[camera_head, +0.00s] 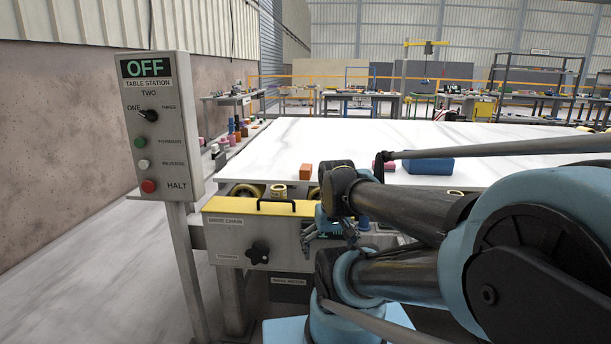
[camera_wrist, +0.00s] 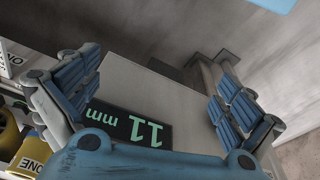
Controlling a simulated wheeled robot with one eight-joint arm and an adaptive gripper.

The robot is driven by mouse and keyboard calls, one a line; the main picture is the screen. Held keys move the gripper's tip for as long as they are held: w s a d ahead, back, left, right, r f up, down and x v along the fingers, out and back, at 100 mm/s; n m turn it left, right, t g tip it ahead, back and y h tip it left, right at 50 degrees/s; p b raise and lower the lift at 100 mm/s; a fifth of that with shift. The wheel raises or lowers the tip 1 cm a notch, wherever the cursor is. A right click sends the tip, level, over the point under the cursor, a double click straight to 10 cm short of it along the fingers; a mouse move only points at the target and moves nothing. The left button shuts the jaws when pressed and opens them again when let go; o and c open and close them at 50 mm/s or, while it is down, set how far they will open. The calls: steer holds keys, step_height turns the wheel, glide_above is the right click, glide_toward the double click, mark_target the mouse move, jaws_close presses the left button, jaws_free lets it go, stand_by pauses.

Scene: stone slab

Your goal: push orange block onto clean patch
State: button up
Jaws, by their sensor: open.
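The orange block (camera_head: 306,171) sits near the front edge of the white stone slab (camera_head: 270,145) in the head view. No separate clean patch can be told apart on the slab's pale, veined surface. My gripper (camera_head: 330,236) hangs in front of the drive chain housing, below the slab's front edge, below and right of the block. In the wrist view my gripper (camera_wrist: 157,95) has its two blue-padded fingers wide apart with nothing gripped. The block is not in the wrist view.
A pink object (camera_head: 383,166) and a blue block (camera_head: 428,165) are on the slab, right of the orange block. A control post (camera_head: 160,130) reading OFF stands at left. A panel reading 11 mm (camera_wrist: 128,124) lies beyond my fingers. The slab's left middle is clear.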

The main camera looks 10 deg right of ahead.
mark_target(305, 173)
steer(key=shift+s+r, duration=0.25)
steer(key=c, duration=0.6)
steer(key=w+r, duration=0.4)
steer(key=r, duration=0.1)
steer(key=shift+w+r, duration=0.2)
steer(key=shift+r, duration=0.15)
jaws_close()
steer(key=w+r+m+g, duration=0.1)
steer(key=w+r, duration=0.3)
steer(key=w, duration=0.6)
steer(key=w+a+r+m, duration=0.1)
steer(key=w+r, duration=0.3)
steer(key=w, duration=0.7)
steer(key=w+r+m+g, duration=0.1)
steer(key=w+r, duration=0.4)
steer(key=w, duration=0.5)
steer(key=f, duration=0.3)
steer(key=w+f, duration=0.1)
steer(key=f, duration=0.3)
steer(key=w+f, duration=0.1)
steer(key=f, duration=0.2)
steer(key=shift+w+d+f, duration=0.1)
steer(key=shift+w+f, duration=0.1)
steer(key=shift+f, duration=0.1)
steer(key=shift+w+d, duration=0.2)
steer(key=shift+w, duration=0.6)
